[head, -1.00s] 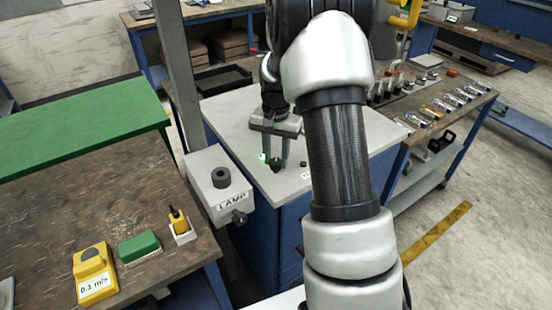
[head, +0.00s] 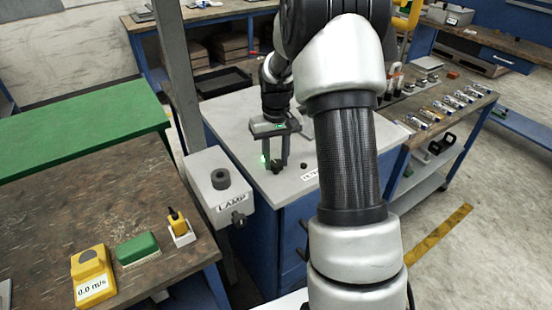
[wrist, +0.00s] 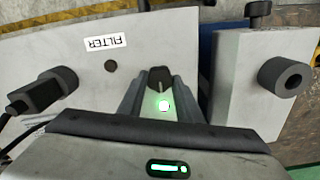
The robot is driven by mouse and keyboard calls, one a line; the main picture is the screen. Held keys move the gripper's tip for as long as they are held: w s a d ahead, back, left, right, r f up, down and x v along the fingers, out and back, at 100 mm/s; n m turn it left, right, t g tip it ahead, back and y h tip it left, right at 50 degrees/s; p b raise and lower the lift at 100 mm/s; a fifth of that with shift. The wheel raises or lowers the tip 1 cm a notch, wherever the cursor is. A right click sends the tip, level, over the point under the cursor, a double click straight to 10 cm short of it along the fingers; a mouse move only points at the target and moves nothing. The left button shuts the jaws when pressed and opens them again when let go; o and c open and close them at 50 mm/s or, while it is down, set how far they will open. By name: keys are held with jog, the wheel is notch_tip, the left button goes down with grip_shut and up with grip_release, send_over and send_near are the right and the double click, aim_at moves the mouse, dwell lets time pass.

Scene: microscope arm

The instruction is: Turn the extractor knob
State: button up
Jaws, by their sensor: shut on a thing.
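The small dark knob (head: 276,168) with a pale pointer mark stands on the light grey top of a blue cabinet. It shows between the fingertips in the wrist view (wrist: 158,76). My gripper (head: 277,163) points down and is shut on this knob. A green light (wrist: 163,106) glows beside the knob, between the fingers. It also shows at the left finger in the head view (head: 264,159). The yellow meter (head: 92,274) on the left bench reads 0.0 m/s.
A small dark button (wrist: 111,65) sits near the FILTER label (wrist: 92,46). A grey LAMP box (head: 218,188) with a dark cylinder on top stands left of the cabinet. A green brush (head: 138,247) lies near the meter. My arm hides part of the cabinet top.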

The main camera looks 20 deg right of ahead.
aim_at(276, 163)
dwell(0.4)
jog(key=o, duration=1)
jog(key=shift+o, duration=0.2)
jog(key=shift+r, duration=0.1)
notch_tip(276, 163, up, 17)
jog(key=shift+r, duration=0.2)
jog(key=shift+p, duration=0.3)
jog(key=s+a+r+t+p, duration=0.1)
jog(key=s+a+r+t, duration=0.1)
jog(key=s+a+r, duration=0.4)
jog(key=s+a+r+t+p, duration=0.1)
jog(key=s+r, duration=0.2)
jog(key=s, duration=0.5)
jog(key=s+a+f+t, duration=0.1)
jog(key=s+a+t, duration=0.1)
jog(key=s, duration=0.9)
jog(key=shift+s+a+f+n+t+p, duration=0.3)
jog(key=shift+a+f+n+p, duration=0.1)
jog(key=shift+a, duration=0.4)
